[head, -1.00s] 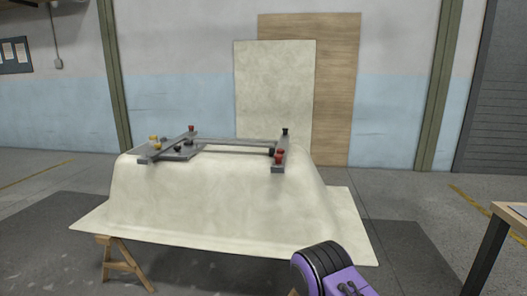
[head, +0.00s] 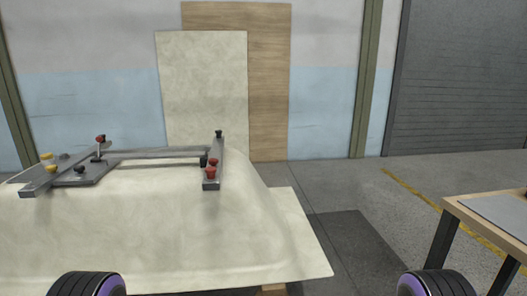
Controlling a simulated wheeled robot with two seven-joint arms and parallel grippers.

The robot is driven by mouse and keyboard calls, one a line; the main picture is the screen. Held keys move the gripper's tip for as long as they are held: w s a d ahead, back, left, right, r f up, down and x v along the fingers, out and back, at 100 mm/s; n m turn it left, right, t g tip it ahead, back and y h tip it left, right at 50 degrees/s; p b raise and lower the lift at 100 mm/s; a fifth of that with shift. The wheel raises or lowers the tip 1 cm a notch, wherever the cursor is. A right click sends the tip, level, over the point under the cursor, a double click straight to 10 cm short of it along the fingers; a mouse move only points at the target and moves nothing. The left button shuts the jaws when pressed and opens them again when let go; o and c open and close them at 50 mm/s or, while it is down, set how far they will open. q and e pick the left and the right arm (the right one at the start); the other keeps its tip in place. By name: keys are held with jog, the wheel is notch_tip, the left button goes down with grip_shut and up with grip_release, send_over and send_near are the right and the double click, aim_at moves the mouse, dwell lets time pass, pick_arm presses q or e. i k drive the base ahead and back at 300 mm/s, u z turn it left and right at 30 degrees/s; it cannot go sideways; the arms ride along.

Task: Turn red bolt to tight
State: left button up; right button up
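A grey metal frame (head: 155,153) lies on top of the upturned cream bathtub shell (head: 245,215). A red bolt (head: 100,139) with a visible stem stands upright on the frame's left part. Two red knobs (head: 210,173) sit close together near the front end of the frame's right bar (head: 217,150); which one is the task's bolt I cannot tell. Neither gripper is in view. Only rounded black and purple parts of my own arms show at the bottom left and bottom right, well apart from the frame.
Yellow knobs (head: 50,169) and black knobs (head: 219,134) also sit on the frame. A wooden-topped table (head: 455,207) stands at the right edge. Cream and wooden panels (head: 270,85) lean on the back wall.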

aim_at(213, 162)
jog(key=z, duration=0.35)
jog(key=i, duration=0.85)
jog(key=u, duration=0.05)
